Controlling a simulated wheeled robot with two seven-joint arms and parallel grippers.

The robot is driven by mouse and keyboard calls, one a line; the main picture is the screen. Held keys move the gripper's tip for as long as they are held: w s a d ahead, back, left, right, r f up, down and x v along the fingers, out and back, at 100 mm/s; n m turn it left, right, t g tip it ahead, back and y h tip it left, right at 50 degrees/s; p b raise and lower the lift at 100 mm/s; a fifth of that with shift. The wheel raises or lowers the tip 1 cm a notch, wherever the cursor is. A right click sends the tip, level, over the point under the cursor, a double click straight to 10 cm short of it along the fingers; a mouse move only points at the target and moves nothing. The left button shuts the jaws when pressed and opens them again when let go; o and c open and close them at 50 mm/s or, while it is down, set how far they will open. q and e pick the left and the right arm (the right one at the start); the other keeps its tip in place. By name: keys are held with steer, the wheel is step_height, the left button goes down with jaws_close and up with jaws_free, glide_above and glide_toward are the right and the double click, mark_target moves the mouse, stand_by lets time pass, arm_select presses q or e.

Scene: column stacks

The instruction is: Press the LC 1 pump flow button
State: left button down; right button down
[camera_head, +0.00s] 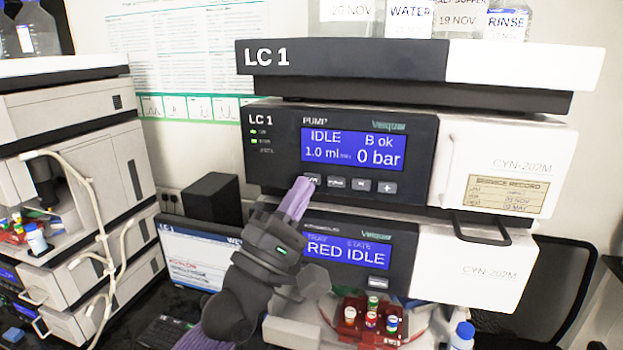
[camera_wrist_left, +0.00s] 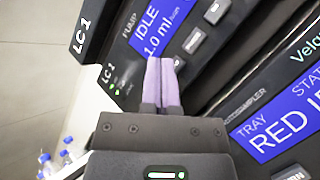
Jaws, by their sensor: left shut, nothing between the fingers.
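The LC 1 pump (camera_head: 275,130) is a dark panel with a blue screen (camera_head: 353,149) reading IDLE, 1.0 ml/min, B ok and 0 bar. Below the screen runs a row of grey buttons. The leftmost button (camera_head: 313,180) is partly covered by my left gripper (camera_head: 301,182), and its label is not readable. My left gripper is shut and empty, its purple fingertips at that button. The wrist view shows the closed fingertips (camera_wrist_left: 162,62) just beside the buttons, with another button (camera_wrist_left: 194,40) further along the row. Whether the tips touch the panel cannot be told. My right gripper is out of view.
The autosampler (camera_head: 400,250), with a blue screen reading RED IDLE, sits directly below the pump. A red vial tray (camera_head: 368,325) stands under it. A handle (camera_head: 480,230) sticks out on the right. Another instrument stack (camera_head: 70,150) and a monitor (camera_head: 197,255) stand at left.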

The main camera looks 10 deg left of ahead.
arm_select(q)
steer(key=shift+w, duration=0.1)
steer(key=shift+w+b, duration=0.3)
steer(key=shift+w, duration=0.05)
steer(key=shift+w+b, duration=0.3)
steer(key=shift+w, duration=0.1)
stand_by(0.7)
steer(key=shift+s, duration=0.1)
steer(key=shift+s+p, duration=0.5)
steer(key=shift+s, duration=0.25)
steer(key=s+p, duration=0.2)
steer(key=s, duration=0.3)
steer(key=shift+a, duration=0.1)
